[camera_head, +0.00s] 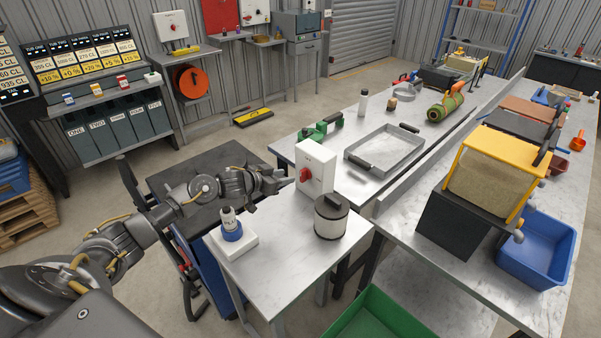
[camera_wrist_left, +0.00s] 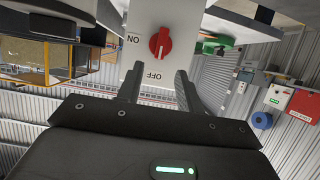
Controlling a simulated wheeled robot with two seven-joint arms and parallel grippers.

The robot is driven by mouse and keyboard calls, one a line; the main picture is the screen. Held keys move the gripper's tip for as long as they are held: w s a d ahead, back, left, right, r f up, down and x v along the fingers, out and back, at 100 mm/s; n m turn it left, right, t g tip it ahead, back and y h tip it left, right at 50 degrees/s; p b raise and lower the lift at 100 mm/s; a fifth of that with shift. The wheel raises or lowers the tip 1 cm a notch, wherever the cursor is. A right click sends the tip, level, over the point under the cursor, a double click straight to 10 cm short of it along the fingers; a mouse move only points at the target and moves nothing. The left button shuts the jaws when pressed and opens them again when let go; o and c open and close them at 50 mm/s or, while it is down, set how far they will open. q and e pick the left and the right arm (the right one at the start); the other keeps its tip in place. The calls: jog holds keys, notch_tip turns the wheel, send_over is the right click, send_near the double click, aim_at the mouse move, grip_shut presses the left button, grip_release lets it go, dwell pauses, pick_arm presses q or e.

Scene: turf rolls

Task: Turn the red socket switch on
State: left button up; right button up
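The red switch knob (camera_head: 305,174) is on the face of a white box (camera_head: 320,162) that stands upright on the near metal table. In the left wrist view the red knob (camera_wrist_left: 160,43) sits on the white plate, with ON lettered to its left and OFF below it. The knob's grip lies along the vertical, in line with OFF. My left gripper (camera_head: 284,178) is just left of the box, pointing at the knob. In the wrist view its fingers (camera_wrist_left: 158,90) are apart, with nothing between them, and appear short of the knob. My right gripper is not in view.
A blue-and-white object (camera_head: 232,228) on a white block and a dark-topped cylinder (camera_head: 331,216) share the near table (camera_head: 275,262). A metal tray (camera_head: 384,151) lies behind the box. A green bin (camera_head: 375,318) is in front. Other boxes with red knobs hang on the wall.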

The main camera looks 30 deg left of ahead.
aim_at(301, 173)
pick_arm(q)
jog(key=p+x, duration=0.1)
jog(key=x, duration=0.7)
jog(key=shift+w, duration=0.2)
grip_shut()
